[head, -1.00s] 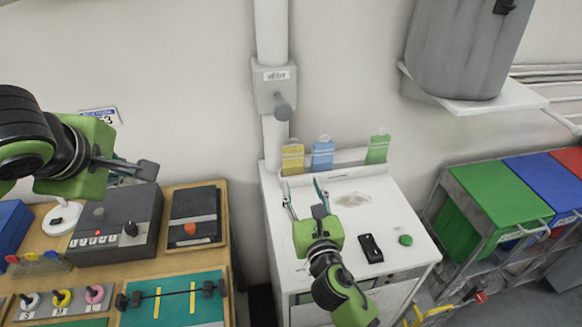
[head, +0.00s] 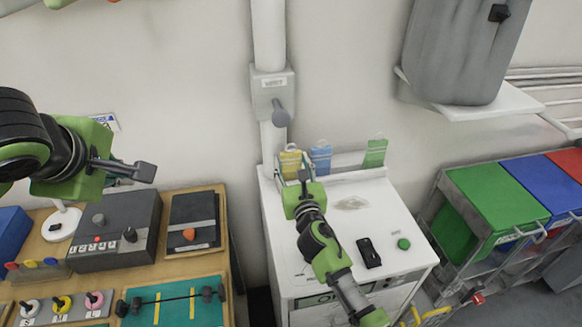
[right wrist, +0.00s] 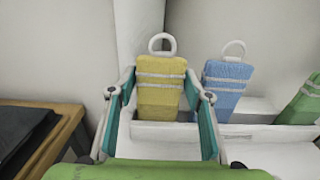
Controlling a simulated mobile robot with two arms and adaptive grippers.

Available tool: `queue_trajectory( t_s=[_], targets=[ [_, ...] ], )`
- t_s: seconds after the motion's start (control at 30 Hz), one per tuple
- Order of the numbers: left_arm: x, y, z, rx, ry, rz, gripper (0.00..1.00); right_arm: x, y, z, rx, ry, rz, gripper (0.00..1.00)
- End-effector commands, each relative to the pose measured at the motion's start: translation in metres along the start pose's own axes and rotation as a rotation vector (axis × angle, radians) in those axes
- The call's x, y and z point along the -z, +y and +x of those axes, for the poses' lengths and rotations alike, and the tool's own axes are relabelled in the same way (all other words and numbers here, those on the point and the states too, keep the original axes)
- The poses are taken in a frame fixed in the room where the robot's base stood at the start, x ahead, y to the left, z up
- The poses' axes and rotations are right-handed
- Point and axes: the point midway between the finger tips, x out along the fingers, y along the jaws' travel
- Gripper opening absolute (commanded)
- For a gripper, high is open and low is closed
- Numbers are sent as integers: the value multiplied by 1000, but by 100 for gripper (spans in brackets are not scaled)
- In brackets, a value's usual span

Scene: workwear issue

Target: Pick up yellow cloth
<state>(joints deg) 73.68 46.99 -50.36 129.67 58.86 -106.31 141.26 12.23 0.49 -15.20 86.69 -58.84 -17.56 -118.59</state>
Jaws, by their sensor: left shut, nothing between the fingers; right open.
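The yellow cloth (head: 290,163) stands upright in a white holder at the back of the white cabinet. It is a folded bundle with pale bands and a white loop on top. In the right wrist view the yellow cloth (right wrist: 160,86) lies between the two fingers of my right gripper (right wrist: 160,118). The right gripper (head: 303,176) is open, in front of the cloth, with a finger on either side; I cannot tell whether they touch it. My left gripper (head: 150,172) is shut and empty, high over the wooden bench at the left.
A blue cloth (head: 321,158) and a green cloth (head: 375,153) stand in the same holder to the right. A black device (head: 369,253) and green button (head: 403,244) sit on the cabinet top (head: 385,215). A grey pipe box (head: 272,95) is above.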

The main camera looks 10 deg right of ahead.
Motion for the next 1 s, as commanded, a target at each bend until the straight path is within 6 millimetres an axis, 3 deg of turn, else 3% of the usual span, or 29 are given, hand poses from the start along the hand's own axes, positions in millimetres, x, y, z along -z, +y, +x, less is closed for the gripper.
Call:
queue_trajectory(
  t_s=[0.33,0.43,0.8,1.0],
  targets=[
    [0,-1,1,1,0,0,0,1,0,9,0,1,-1,46],
    [0,-1,1,0,0,0,0,1,0,9,0,1,-1,23],
    [0,0,0,0,0,0,0,-1,0,9,0,-1,-1,23],
    [1,4,-5,0,0,0,0,-17,0,10,-1,-4,-3,23]
  ],
)
